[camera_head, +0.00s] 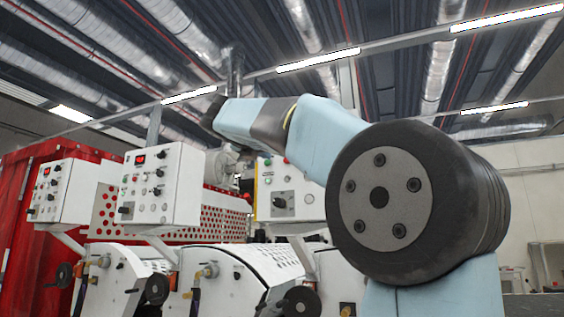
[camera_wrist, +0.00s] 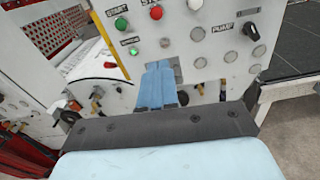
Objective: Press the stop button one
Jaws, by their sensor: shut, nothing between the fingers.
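In the wrist view a white control panel (camera_wrist: 195,45) faces me. A round red button (camera_wrist: 156,12) sits near its top edge, beside a partly cut-off label that appears to begin with "ST". A green button (camera_wrist: 121,24) is left of it, under a "START" label. My gripper (camera_wrist: 158,66) has its blue fingers together, with nothing between them. In the picture its tips are below the red button, over the lower panel; the button is not covered. I cannot tell whether the tips touch the panel. In the head view I cannot make out my gripper.
A black rotary knob (camera_wrist: 250,31) and a smaller green indicator (camera_wrist: 133,51) are on the same panel. In the head view, white control boxes (camera_head: 160,185) stand on arms above coater machines with handwheels (camera_head: 157,289). A red curtain (camera_head: 20,200) hangs at left.

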